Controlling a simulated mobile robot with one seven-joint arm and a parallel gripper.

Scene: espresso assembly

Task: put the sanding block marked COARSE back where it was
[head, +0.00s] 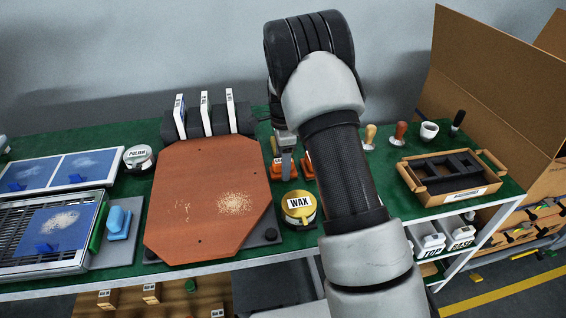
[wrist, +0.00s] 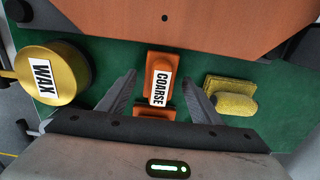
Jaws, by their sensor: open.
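The orange sanding block marked COARSE (wrist: 158,84) lies on the green bench top in the wrist view, its label facing up. My gripper (wrist: 159,82) is open, with one finger on either side of the block as seen from above. I cannot tell how far the fingertips are above the bench. Part of a second orange piece (wrist: 153,112) shows just below the COARSE block, mostly hidden by my gripper. In the head view my gripper (head: 286,166) is over the bench between the brown board and my arm, with orange pieces (head: 307,166) beside it.
The gold WAX tin (head: 299,206) stands beside the brown octagonal board (head: 200,200), which bears sawdust. A yellow sponge block (wrist: 232,95) lies on the other side of the COARSE block. A blue block (head: 118,222) sits on a grey pad at left. A wooden caddy (head: 455,178) stands at right.

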